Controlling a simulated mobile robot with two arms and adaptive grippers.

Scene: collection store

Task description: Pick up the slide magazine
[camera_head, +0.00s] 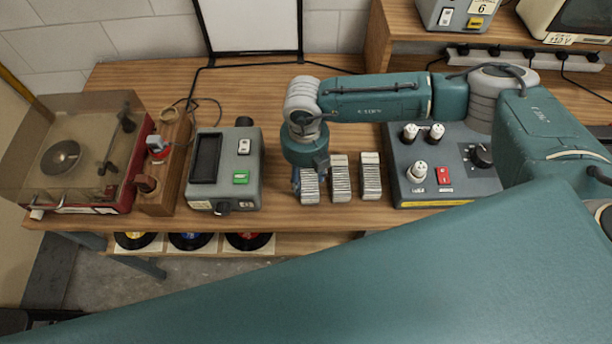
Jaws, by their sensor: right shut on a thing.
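Three slide magazines, pale striped blocks, stand in a row on the wooden table. My right gripper (301,182) reaches down from above at the leftmost slide magazine (309,187) and is shut on it. The wrist hides that magazine's far end, and I cannot tell whether it is clear of the table. The middle slide magazine (340,179) stands close to its right, and the right-hand slide magazine (370,177) stands beyond that. My left gripper is not in view.
A grey viewer (224,170) stands left of the magazines, with a record player (75,160) farther left. A grey control box (442,165) with knobs stands close on the right. Records (190,241) lie on a shelf below. Bare table shows in front of the magazines.

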